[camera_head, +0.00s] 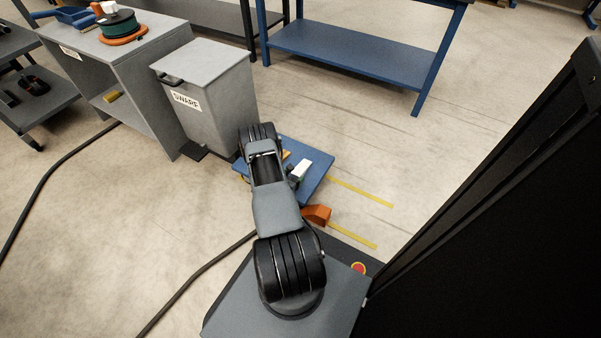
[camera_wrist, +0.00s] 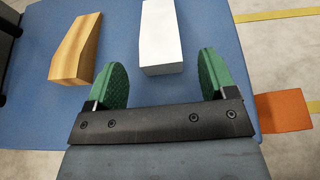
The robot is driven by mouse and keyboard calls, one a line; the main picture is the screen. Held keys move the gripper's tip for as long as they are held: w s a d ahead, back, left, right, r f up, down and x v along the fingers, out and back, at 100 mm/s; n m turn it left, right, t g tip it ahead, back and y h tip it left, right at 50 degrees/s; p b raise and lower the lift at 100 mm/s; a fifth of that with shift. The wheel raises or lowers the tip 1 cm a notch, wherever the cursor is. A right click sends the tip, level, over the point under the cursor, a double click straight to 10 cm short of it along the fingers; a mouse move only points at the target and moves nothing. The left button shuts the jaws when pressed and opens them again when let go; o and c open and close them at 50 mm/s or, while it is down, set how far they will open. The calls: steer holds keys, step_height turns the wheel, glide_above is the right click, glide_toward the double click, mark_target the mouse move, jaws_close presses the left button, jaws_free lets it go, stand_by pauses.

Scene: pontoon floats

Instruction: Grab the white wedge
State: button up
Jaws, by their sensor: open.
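The white wedge (camera_wrist: 161,38) lies on a blue surface (camera_wrist: 215,75), just beyond my gripper (camera_wrist: 163,80) in the wrist view. My gripper is open, with its two green finger pads apart and nothing between them. The wedge sits ahead of the gap, roughly in line with it, and its top is cut off by the picture edge. In the head view the white wedge (camera_head: 300,169) shows on the blue platform (camera_head: 318,172), to the right of my arm.
A wooden wedge (camera_wrist: 76,48) lies left of the white one on the same surface. An orange block (camera_wrist: 283,111) is at the right, off the blue surface. A grey bin labelled SWARF (camera_head: 205,95) stands behind the platform. Floor to the right (camera_head: 430,170) is open.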

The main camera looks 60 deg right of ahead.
mark_target(296, 174)
steer(key=b+x, duration=0.1)
steer(key=x, duration=0.1)
steer(key=shift+d+f, duration=0.25)
steer(key=shift+d, duration=0.35)
steer(key=c, duration=1)
